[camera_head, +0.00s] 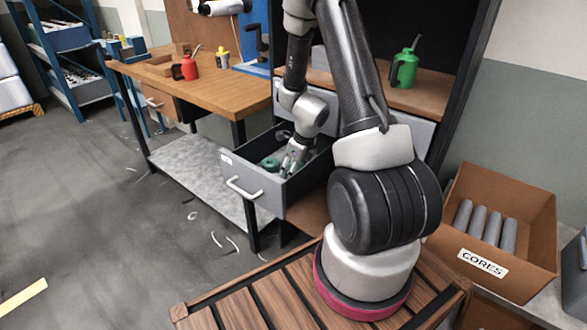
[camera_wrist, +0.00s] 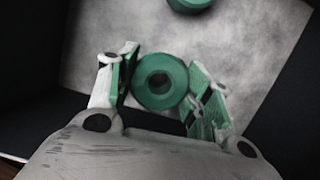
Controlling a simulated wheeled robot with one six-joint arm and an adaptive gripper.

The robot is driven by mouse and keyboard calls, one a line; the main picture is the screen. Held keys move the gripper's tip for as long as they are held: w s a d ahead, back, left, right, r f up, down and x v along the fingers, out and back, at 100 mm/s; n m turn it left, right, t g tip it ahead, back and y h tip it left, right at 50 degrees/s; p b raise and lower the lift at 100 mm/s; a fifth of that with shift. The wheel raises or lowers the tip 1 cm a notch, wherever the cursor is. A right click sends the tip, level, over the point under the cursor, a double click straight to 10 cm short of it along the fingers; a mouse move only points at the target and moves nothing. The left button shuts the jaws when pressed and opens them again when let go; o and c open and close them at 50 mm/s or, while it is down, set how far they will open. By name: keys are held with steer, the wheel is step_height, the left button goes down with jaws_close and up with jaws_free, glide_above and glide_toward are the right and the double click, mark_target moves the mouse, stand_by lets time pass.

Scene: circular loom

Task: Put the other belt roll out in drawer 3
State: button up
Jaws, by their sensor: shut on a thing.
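In the wrist view the fingers of my gripper (camera_wrist: 163,95) are shut on a green belt roll (camera_wrist: 148,96) with a dark centre hole. Another green roll (camera_wrist: 190,4) lies apart from it on the pale drawer floor, cut off by the top edge. In the head view a green roll (camera_head: 270,163) shows beside the fingers; I cannot tell which of the two it is.
A green oil can (camera_head: 405,68) stands on a shelf. A cardboard box (camera_head: 535,255) marked CORES holds several grey tubes at the right.

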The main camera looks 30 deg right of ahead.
steer(key=shift+f, duration=0.75)
steer(key=shift+s+f, duration=0.15)
steer(key=shift+s+a+f, duration=0.1)
steer(key=shift+s+f, duration=0.1)
steer(key=shift+f, duration=0.1)
steer(key=shift+s+f, duration=0.15)
steer(key=o, duration=1.1)
steer(key=shift+r, duration=0.35)
steer(key=v, duration=1.2)
steer(key=shift+w+r, duration=0.3)
steer(key=shift+w, duration=0.05)
